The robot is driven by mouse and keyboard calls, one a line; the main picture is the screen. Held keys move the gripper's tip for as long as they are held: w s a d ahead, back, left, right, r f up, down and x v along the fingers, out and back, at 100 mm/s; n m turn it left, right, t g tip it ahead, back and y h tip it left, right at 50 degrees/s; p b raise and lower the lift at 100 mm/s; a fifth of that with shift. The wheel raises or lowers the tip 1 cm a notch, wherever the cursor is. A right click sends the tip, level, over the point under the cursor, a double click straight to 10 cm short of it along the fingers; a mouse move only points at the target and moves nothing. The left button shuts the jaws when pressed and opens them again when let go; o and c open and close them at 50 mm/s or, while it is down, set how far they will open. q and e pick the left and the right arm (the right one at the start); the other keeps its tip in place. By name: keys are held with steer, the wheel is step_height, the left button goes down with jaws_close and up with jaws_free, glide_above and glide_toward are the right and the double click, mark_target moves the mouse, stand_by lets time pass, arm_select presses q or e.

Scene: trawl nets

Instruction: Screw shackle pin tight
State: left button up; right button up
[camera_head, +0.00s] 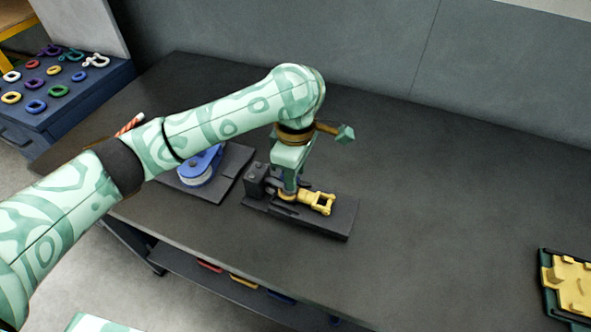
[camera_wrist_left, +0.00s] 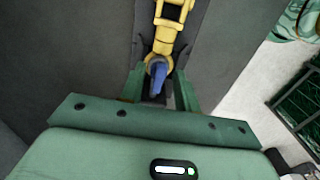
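A yellow shackle (camera_head: 320,202) lies on a dark fixture plate (camera_head: 335,219) on the bench. It also shows in the left wrist view (camera_wrist_left: 165,40), with a round eye at its near end. A blue pin part (camera_wrist_left: 157,77) shows at that eye, between my fingers. My left gripper (camera_head: 290,192) points down at the fixture's left part, at the eye end of the shackle. In the left wrist view my left gripper (camera_wrist_left: 160,85) has a finger on each side of the blue part, with dark gaps visible between. The pin's thread is hidden. My right gripper is not in view.
A blue-and-white pulley block (camera_head: 201,168) lies on a dark mat behind my left arm. A blue rack with several coloured rings (camera_head: 60,90) stands at left. A yellow part on a green tray (camera_head: 570,287) sits at right. The bench's middle right is clear.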

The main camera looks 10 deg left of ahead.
arm_select(q)
step_height(320, 180, up, 16)
steer(key=p, duration=0.5)
steer(key=shift+p, duration=0.3)
steer(key=shift+r, duration=0.1)
